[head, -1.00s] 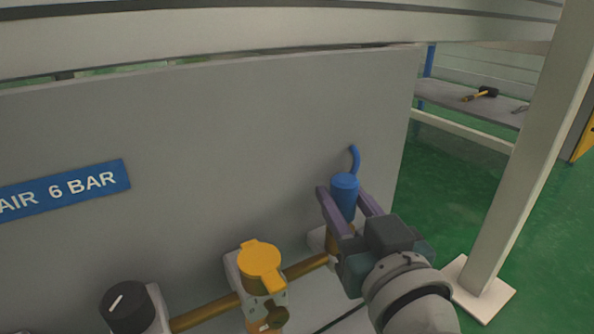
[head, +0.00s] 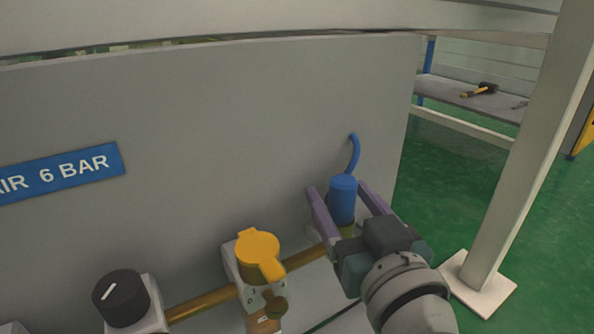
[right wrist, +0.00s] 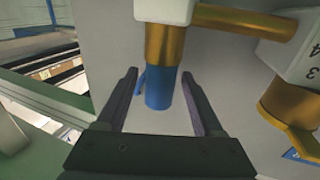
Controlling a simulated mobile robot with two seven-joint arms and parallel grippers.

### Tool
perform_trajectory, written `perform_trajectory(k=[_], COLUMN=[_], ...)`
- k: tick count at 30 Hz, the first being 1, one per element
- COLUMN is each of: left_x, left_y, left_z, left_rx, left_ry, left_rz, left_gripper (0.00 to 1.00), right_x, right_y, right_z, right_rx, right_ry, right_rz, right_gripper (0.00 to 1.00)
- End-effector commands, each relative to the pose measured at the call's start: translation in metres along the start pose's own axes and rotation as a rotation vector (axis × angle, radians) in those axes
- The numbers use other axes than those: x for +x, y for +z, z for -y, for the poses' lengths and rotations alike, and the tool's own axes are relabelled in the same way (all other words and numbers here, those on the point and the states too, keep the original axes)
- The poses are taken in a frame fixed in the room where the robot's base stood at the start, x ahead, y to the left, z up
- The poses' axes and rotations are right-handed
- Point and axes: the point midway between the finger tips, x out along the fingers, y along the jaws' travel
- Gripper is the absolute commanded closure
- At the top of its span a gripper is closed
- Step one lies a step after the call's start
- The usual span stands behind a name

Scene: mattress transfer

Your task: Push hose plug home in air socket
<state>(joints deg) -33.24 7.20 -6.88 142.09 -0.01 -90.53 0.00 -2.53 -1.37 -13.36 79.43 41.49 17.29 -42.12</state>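The blue hose plug (head: 342,200) stands upright at the brass air socket (head: 347,231) on the right end of the pipe. In the right wrist view the plug (right wrist: 160,88) meets the brass socket (right wrist: 164,45) with no visible gap; how deep it sits I cannot tell. A blue hose (head: 354,152) curves up behind the plug. My right gripper (head: 337,187) is open, with one finger on each side of the plug. The right wrist view shows clear gaps between both fingers (right wrist: 160,71) and the plug. My left gripper is not in view.
A yellow valve handle (head: 258,250) and a black knob (head: 121,296) stand left of the socket along the brass pipe (head: 205,301). A grey panel (head: 220,150) with a blue AIR 6 BAR sign (head: 60,174) rises behind. A pale post (head: 515,170) stands at right.

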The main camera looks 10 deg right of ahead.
Motion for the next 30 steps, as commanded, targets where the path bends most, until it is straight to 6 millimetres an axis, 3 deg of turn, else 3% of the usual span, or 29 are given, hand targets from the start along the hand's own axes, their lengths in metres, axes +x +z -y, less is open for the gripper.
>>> perform_trajectory(k=[11, 24, 30], left_x=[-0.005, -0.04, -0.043], left_y=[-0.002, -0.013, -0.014], left_z=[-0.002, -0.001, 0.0], left_rx=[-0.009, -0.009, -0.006], left_ry=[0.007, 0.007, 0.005], left_rz=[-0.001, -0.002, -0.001], left_gripper=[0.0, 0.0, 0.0], right_x=[-0.006, -0.086, -0.1], right_y=[-0.001, -0.002, 0.0], right_z=[0.0, 0.0, 0.0], right_rx=[0.0, 0.0, 0.001], right_ry=[0.0, 0.0, -0.001], right_rz=[0.003, 0.003, 0.001], right_gripper=[0.25, 0.25, 0.25])
